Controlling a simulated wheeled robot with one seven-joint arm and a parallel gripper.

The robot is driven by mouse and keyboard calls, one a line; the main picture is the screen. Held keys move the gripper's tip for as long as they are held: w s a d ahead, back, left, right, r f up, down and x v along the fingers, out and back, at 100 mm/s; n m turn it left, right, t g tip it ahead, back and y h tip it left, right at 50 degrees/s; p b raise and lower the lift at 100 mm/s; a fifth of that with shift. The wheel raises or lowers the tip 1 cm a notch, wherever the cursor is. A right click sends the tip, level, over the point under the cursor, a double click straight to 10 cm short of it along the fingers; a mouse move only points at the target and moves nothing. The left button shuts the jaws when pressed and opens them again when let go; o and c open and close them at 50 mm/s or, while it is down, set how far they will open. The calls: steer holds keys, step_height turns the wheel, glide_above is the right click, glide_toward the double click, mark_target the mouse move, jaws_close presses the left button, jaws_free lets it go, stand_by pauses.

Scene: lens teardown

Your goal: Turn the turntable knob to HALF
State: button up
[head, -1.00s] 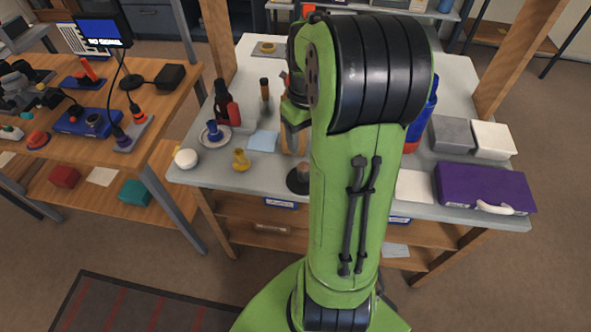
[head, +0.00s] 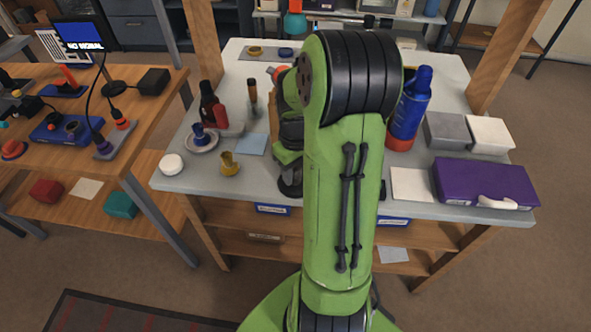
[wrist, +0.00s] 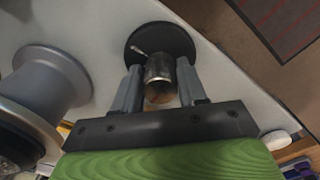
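In the wrist view, a short metallic cylinder with a brownish end (wrist: 160,72) stands on a dark round base (wrist: 137,45). I take these to be the turntable knob and turntable. A thin silvery pointer or lever lies on the base beside the cylinder. My gripper (wrist: 159,78) has one grey finger on each side of the cylinder, very close to it. I cannot tell whether the fingers touch it. No HALF mark can be read. In the head view, the dark base (head: 290,187) shows at the bench's front edge, mostly hidden by my arm.
A large grey spool-like object (wrist: 45,85) stands close to my gripper in the wrist view. A yellow piece (head: 229,165), a white puck (head: 172,164) and a blue square (head: 251,144) lie left of my arm. A blue bottle (head: 410,110) and purple case (head: 485,184) stand right.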

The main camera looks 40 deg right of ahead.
steer(key=c, duration=0.6)
steer(key=shift+m, duration=0.4)
steer(key=m+p, duration=0.1)
steer(key=m, duration=0.2)
steer(key=shift+r+m, duration=0.1)
steer(key=shift+m, duration=0.3)
steer(key=m+p, duration=0.1)
steer(key=m, duration=0.8)
steer(key=m+p, duration=0.1)
steer(key=m, duration=0.3)
steer(key=shift+m, duration=0.3)
